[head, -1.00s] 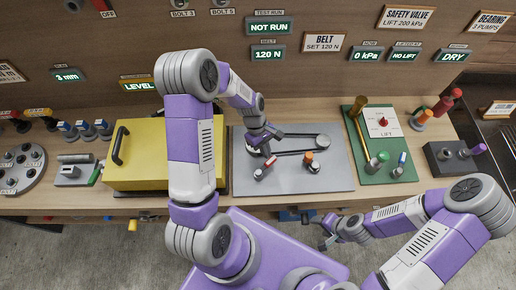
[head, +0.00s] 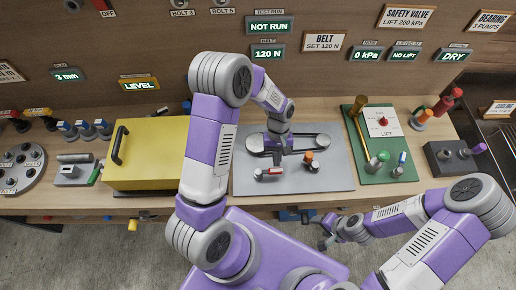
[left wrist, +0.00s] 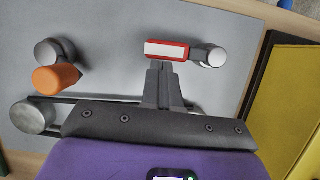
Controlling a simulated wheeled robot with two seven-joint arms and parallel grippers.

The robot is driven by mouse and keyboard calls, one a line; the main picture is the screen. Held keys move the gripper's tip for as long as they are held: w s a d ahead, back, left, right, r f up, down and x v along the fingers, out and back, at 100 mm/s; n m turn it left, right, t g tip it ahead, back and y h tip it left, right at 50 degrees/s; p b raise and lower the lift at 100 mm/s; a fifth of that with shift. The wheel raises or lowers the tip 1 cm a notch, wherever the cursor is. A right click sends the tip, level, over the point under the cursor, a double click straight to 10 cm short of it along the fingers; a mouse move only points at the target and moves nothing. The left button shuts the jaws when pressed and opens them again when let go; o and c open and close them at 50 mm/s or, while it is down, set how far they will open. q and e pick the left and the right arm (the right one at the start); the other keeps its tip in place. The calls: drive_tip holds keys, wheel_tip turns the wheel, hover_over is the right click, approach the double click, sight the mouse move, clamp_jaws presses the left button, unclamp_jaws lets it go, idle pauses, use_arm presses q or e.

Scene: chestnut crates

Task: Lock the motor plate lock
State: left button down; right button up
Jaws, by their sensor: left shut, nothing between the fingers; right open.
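On the grey plate (head: 335,182), a short red-and-white lever (head: 272,171) reaches right from a grey post (head: 258,174); I take it for the motor plate lock. In the left wrist view the lever (left wrist: 167,50) lies nearly straight across, its post (left wrist: 212,55) at its right end. My left gripper (head: 279,163) is shut and empty, pointing down beside the lever. In the left wrist view its fingertips (left wrist: 160,66) are at the lever's long side near the free end; I cannot tell whether they touch. My right gripper (head: 326,238) is open, low in front of the bench.
An orange knob (head: 308,157) on a grey post stands right of the lever. The belt (head: 318,137) runs behind, partly hidden by my left gripper. A yellow box (head: 150,165) stands left, a green board (head: 383,150) right. The plate's front right is clear.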

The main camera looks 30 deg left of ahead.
use_arm(q)
drive_tip(key=shift+s, duration=0.1)
idle(0.5)
drive_tip(key=v, duration=0.7)
drive_tip(key=shift+r, duration=0.3)
